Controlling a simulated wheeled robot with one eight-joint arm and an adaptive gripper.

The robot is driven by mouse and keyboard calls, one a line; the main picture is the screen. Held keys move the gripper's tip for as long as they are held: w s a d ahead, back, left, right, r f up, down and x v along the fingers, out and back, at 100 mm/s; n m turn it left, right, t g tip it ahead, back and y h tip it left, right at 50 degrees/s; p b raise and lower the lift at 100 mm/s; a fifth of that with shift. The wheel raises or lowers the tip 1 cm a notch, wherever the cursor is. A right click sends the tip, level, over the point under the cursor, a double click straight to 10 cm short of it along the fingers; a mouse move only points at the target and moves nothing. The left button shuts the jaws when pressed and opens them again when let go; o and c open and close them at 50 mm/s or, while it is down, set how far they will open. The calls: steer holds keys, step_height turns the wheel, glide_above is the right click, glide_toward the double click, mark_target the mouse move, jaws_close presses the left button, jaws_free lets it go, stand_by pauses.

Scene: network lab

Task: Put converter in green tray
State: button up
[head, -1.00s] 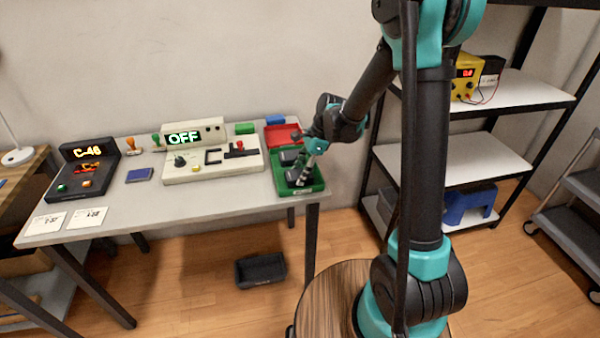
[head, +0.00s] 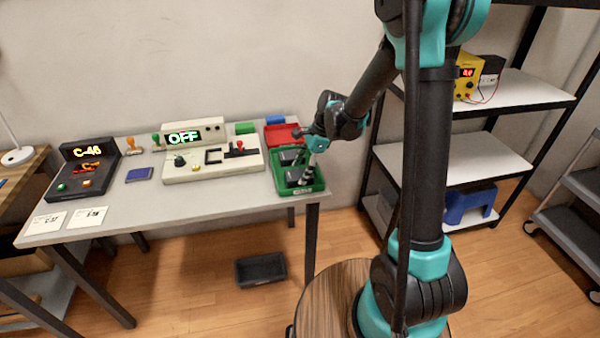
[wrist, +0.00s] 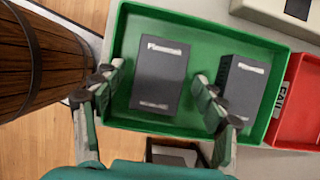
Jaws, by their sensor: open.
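The green tray (head: 281,191) stands at the right end of the table; its wall also shows in the wrist view (wrist: 284,48). Two dark grey box-shaped converters lie in it, one at the left (wrist: 160,74) and one at the right (wrist: 244,86). Both carry white lettering. My gripper (head: 302,182) is over the tray; in the wrist view (wrist: 160,92) its fingers are apart, with the left converter between and beyond them. The right finger partly overlaps the right converter. I cannot tell whether any finger touches a converter.
A red tray (head: 281,133) adjoins the green tray behind. A white panel with an OFF display (head: 214,167) stands to the left on the table. A wooden barrel (wrist: 38,60) is close to the gripper's left in the wrist view. A black bin (head: 261,270) is on the floor.

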steer(key=v, duration=1.1)
steer(key=s+d+f+n+t+h, duration=0.2)
steer(key=s+d+f+n, duration=0.2)
steer(key=s+d+n, duration=0.3)
steer(key=s+d+f+n+t+h, duration=0.2)
steer(key=s+d+n, duration=0.5)
steer(key=s+d, duration=0.5)
step_height(320, 180, down, 3)
steer(key=shift+r+n+t, duration=0.25)
steer(key=shift+n+t, duration=0.15)
steer(key=shift+t, duration=0.3)
